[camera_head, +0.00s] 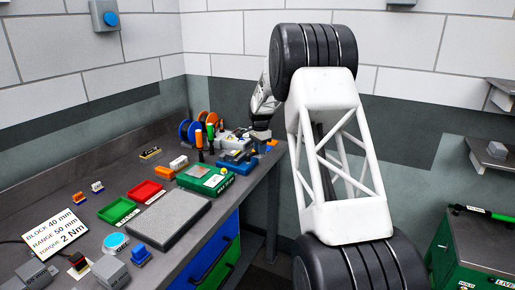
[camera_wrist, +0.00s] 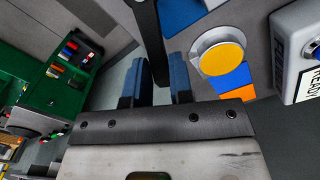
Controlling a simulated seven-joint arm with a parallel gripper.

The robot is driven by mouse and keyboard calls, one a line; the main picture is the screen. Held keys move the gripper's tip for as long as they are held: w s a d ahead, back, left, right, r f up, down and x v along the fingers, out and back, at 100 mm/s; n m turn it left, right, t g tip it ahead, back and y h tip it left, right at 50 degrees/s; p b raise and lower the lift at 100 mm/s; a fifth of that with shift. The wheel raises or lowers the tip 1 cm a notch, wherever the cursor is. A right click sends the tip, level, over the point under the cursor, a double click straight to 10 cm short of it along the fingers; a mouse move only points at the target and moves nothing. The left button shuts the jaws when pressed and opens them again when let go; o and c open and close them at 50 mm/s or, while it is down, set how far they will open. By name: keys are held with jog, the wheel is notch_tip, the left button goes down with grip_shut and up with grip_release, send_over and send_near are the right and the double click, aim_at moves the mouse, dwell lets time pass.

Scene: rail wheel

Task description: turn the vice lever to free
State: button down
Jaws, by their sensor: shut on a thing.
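The blue vice (camera_head: 236,160) stands near the bench's far right edge in the head view. My gripper (camera_head: 261,136) is down at its right side, small and partly hidden by my own arm. In the wrist view my gripper's two blue fingers (camera_wrist: 158,82) are shut on a dark bar, which looks like the vice lever (camera_wrist: 149,35). The bar runs from the top edge down between the fingers. Its lower end is hidden between the fingers and behind the gripper body. The lever is too small to make out in the head view.
A yellow round cap (camera_wrist: 221,58) and a white labelled box (camera_wrist: 297,52) lie right of the fingers. The green case (camera_head: 207,180), grey plate (camera_head: 166,217) and red tray (camera_head: 145,191) are on the bench. Coloured spools and tools (camera_head: 199,132) crowd its far end.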

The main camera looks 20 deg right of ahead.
jog(key=s+m, duration=0.1)
jog(key=m, duration=0.2)
jog(key=shift+s+d, duration=0.15)
jog(key=shift+s, duration=0.2)
jog(key=s+m, duration=0.2)
jog(key=m, duration=0.1)
jog(key=shift+m, duration=0.3)
jog(key=s+m, duration=0.1)
jog(key=a+m, duration=0.1)
jog(key=m, duration=0.1)
jog(key=shift+s, duration=0.4)
jog(key=shift+s+a+m, duration=0.25)
jog(key=shift+s+m, duration=0.05)
jog(key=shift+m, duration=0.45)
jog(key=shift+s+a+m, duration=0.25)
jog(key=shift+s+m, duration=0.05)
jog(key=shift+m, duration=0.45)
jog(key=c, duration=1)
grip_release()
notch_tip(320, 180, up, 8)
